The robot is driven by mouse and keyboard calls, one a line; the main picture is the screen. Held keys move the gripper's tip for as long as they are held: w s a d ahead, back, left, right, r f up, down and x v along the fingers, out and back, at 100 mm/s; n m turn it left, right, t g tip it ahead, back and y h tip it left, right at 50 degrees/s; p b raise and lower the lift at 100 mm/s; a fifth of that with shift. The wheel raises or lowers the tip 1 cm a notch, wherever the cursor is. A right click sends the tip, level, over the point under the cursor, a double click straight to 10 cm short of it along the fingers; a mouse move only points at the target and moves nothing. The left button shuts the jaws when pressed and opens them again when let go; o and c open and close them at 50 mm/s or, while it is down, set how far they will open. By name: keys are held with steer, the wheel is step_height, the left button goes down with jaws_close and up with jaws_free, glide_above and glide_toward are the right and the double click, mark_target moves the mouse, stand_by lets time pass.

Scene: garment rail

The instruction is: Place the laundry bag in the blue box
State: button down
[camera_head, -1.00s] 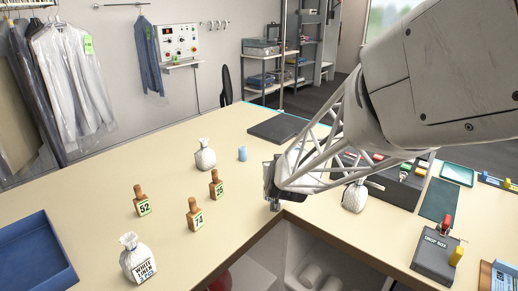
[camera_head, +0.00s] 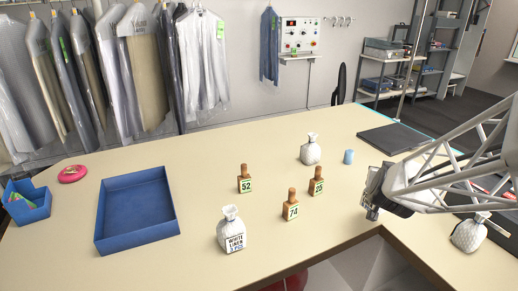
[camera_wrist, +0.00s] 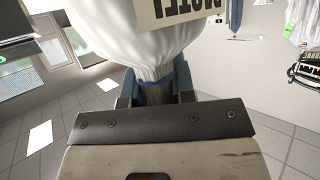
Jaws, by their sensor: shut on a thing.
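My gripper (camera_wrist: 155,90) is shut on the gathered neck of a white laundry bag (camera_wrist: 140,25) in the wrist view. Its dark-lettered label is upside down and partly cut off there. In the head view a white bag (camera_head: 467,234) shows under my arm at the right; it appears to be the held one, but the jaws are hard to make out. The open, empty blue box (camera_head: 138,240) lies far away on the left of the counter. Two other white bags stand on the counter: one labelled WHITE LINEN (camera_head: 231,232) and one farther back (camera_head: 311,149).
Wooden number markers 52 (camera_head: 245,184), 74 (camera_head: 290,208) and 25 (camera_head: 317,184) stand between my arm and the box. A light blue cup (camera_head: 348,157) and a dark mat (camera_head: 393,138) lie behind. A smaller blue bin (camera_head: 27,205) and a pink object (camera_head: 72,174) are far left.

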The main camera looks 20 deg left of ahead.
steer(key=w+a+r+n+y, duration=0.1)
steer(key=a+r, duration=0.2)
steer(key=a, duration=0.6)
steer(key=w+a+r+n+y, duration=0.15)
steer(key=a+r, duration=0.25)
steer(key=a, duration=0.6)
steer(key=w+a+r+n+y, duration=0.1)
steer(key=a+r+y, duration=0.15)
steer(key=a, duration=0.65)
steer(key=s+a+f+n+g+y, duration=0.1)
steer(key=s+a+f, duration=0.2)
steer(key=s+a, duration=0.5)
steer(key=s+a+f+n+g+y, duration=0.1)
steer(key=s+a, duration=0.8)
steer(key=a, duration=1.2)
steer(key=s+a+f+n+g+y, duration=0.2)
steer(key=s+a+f, duration=0.3)
steer(key=a, duration=1)
steer(key=s+n, duration=0.1)
steer(key=s, duration=0.2)
steer(key=shift+s+a+f+y, duration=0.15)
steer(key=shift+s+f+y, duration=0.1)
steer(key=shift+y, duration=0.05)
steer(key=shift+f+n, duration=0.1)
steer(key=shift+n, duration=0.15)
steer(key=shift+w+f, duration=0.1)
steer(key=shift+f, duration=2.25)
steer(key=shift+f, duration=0.2)
